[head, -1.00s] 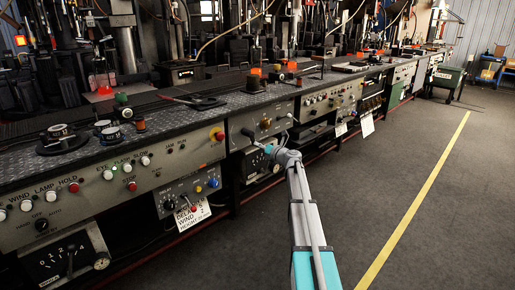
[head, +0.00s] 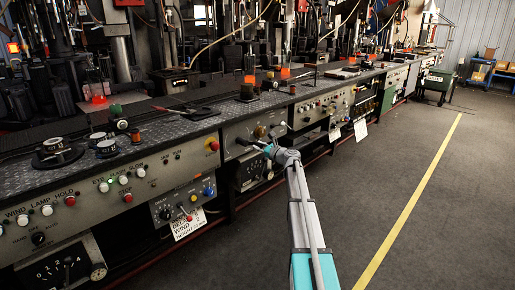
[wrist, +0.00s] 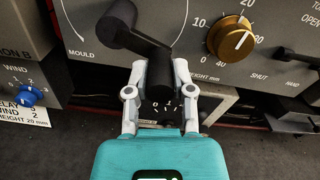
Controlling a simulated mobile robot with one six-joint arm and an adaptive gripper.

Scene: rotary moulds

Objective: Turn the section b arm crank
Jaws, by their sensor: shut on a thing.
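The section b arm crank is black and sits on the grey panel (wrist: 225,75), left of a brass knob (wrist: 231,38). In the wrist view its round hub (wrist: 119,19) is at upper left and its arm slants down to the right to a grip (wrist: 158,88). My gripper (wrist: 160,72) is shut on this grip, with one pale finger on each side. In the head view my gripper (head: 269,149) is at the front of the machine bench, and the crank there is small and partly hidden.
A blue wind knob (wrist: 27,96) is on the left panel, beside "ON B" lettering. A black lever (wrist: 293,108) is at right. In the head view the floor right of my arm is clear, with a yellow line (head: 415,195).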

